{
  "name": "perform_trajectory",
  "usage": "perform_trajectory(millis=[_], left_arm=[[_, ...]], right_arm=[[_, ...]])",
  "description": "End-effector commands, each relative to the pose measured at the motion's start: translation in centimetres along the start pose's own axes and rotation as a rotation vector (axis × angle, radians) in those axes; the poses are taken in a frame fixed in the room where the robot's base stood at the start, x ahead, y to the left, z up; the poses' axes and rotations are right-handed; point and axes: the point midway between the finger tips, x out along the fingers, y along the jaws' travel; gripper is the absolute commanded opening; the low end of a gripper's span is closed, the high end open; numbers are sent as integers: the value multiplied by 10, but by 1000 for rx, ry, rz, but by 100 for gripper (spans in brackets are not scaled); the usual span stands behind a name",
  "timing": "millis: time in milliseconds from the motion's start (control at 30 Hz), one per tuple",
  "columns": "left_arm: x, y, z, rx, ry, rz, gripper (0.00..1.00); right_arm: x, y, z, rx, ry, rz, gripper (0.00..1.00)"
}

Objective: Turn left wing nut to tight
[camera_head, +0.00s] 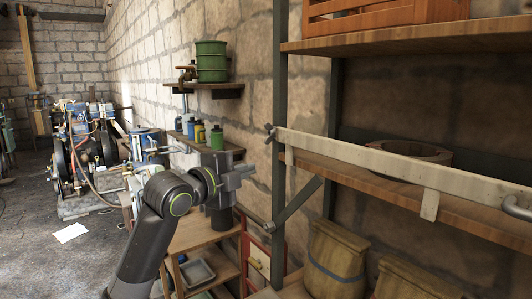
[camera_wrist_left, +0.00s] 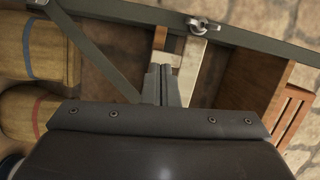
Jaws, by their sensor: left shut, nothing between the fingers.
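A small grey wing nut (camera_head: 270,133) sits on the dark shelf post at the left end of a pale wooden bar (camera_head: 400,165). It also shows in the left wrist view (camera_wrist_left: 203,25), at the top right of centre against the dark post. My left gripper (camera_head: 246,170) is to the left of the post and below the wing nut, apart from it. In the left wrist view its fingers (camera_wrist_left: 161,72) are together with nothing between them, short of the wing nut. My right gripper is not in view.
The dark post (camera_head: 279,90) carries shelves, with a round brown ring (camera_head: 407,149) on one. A second small fastener (camera_head: 269,227) is lower on the post at a diagonal brace. A grey curved handle (camera_head: 517,206) is at the right. Sacks (camera_head: 335,260) stand below.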

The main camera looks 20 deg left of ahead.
Motion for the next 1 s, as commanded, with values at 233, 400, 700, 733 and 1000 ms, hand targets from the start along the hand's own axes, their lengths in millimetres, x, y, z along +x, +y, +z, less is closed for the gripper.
perform_trajectory(millis=[233,400,700,733,1000], left_arm=[[-7,-40,-19,111,39,-51,0],[15,-42,-21,105,41,-49,0],[69,-46,-23,105,40,-49,0],[74,-46,-23,106,39,-49,0],[96,-49,1,109,35,-49,0]], right_arm=[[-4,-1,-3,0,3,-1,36],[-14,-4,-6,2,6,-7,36],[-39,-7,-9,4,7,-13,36],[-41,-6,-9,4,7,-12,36],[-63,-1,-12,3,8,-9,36]])
